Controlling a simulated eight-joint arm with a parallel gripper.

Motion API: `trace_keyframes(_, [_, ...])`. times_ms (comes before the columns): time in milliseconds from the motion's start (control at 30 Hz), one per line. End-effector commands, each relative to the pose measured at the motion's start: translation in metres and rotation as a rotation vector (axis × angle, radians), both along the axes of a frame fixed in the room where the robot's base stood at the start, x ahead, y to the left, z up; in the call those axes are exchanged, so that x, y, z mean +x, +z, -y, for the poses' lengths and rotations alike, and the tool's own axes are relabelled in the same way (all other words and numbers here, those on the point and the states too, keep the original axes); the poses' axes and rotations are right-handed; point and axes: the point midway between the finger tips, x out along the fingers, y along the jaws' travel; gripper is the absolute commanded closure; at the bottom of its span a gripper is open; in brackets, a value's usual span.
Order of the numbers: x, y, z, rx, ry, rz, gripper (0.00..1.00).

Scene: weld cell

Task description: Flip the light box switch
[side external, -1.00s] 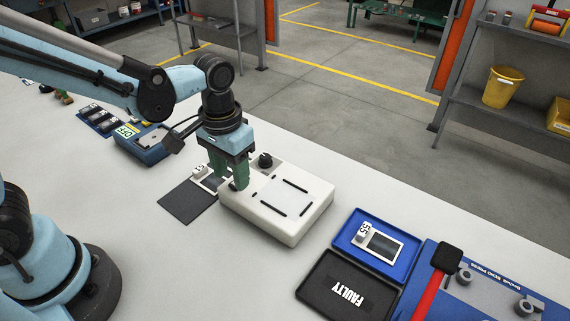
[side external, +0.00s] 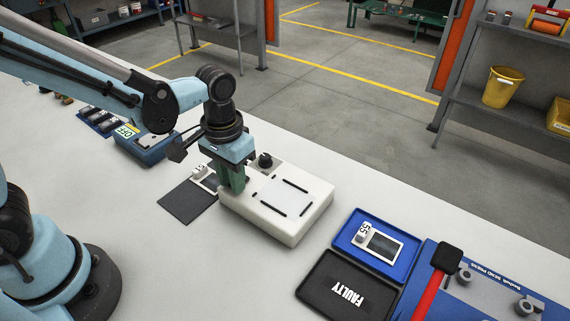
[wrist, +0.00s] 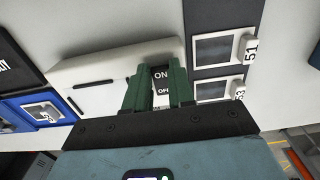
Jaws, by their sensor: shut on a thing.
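The light box (side external: 276,226) is a white slab with a pale panel and dark slots on top, lying on the bench. My gripper (side external: 234,190) points down at its near left corner, with green fingers close together. In the wrist view the box (wrist: 82,68) is at left, and my gripper (wrist: 160,76) is at the switch plate. The switch plate (wrist: 161,82), marked ON and OFF, shows between the fingers. The fingers are shut on the switch, though they hide most of it and its position cannot be told.
A black knob (side external: 265,160) rises at the box's far corner. A dark mat (side external: 186,203) with numbered white-framed plates lies at left. At right are a blue tray (side external: 349,232) with a plate, a black FAULTY tray (side external: 318,291) and a blue bend press (side external: 480,300). Bench in front is clear.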

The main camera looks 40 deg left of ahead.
Motion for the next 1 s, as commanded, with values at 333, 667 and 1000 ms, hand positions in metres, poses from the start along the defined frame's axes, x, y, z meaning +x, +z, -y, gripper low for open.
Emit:
trace_keyframes(333, [0.0051,0.0023,0.0001,0.0,0.0,-0.139,1.0])
trace_keyframes(667, [0.0048,0.0027,0.0,0.0,0.0,-0.152,1.0])
trace_keyframes(1000, [0.0048,0.0025,0.0,0.0,0.0,-0.151,0.51])
